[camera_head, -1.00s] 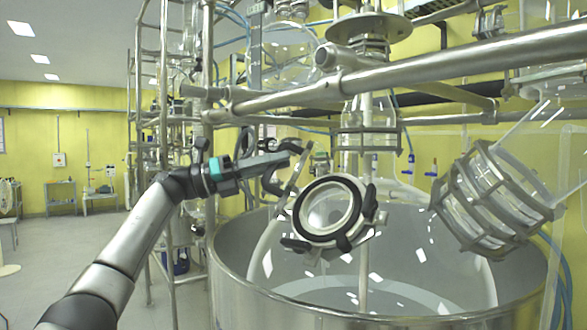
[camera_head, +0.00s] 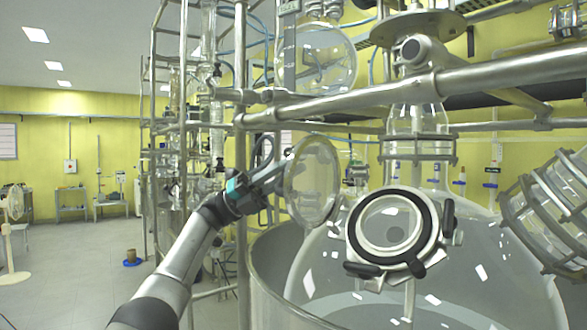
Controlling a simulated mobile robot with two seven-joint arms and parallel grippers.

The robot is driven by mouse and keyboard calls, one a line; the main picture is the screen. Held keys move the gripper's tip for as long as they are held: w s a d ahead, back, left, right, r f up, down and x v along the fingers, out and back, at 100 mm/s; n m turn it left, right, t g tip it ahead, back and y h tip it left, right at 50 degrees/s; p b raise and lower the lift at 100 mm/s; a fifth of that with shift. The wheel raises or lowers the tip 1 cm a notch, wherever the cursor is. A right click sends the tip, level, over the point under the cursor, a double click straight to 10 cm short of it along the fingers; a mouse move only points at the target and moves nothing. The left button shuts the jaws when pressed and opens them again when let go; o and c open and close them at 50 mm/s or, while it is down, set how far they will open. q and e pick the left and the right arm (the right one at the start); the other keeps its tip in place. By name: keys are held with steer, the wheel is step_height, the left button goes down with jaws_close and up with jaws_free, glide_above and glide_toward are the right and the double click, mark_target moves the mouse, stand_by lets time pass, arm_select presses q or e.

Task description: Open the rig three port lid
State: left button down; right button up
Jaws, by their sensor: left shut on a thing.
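The port (camera_head: 436,225) is a round opening with a white and black ring and black clamps, on the glass reactor vessel at right of centre. Its lid (camera_head: 313,182), a round clear disc with a pale rim, stands swung away from the port at its left, its face turned partly toward me. The port opening is uncovered. My left gripper (camera_head: 277,177) comes in from the left and is shut on the lid at its left side. The exact grip point is partly hidden behind the lid's edge. My right gripper is not in view.
A wide metal tub (camera_head: 275,275) surrounds the glass vessel (camera_head: 330,270). A thick steel pipe (camera_head: 350,103) crosses above the lid. A caged glass cylinder (camera_head: 545,215) stands at the right. Open floor (camera_head: 70,285) lies at the left.

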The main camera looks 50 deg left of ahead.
arm_select(q)
steer(key=shift+a, duration=0.25)
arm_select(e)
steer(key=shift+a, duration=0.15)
arm_select(q)
steer(key=c, duration=0.8)
jaws_free()
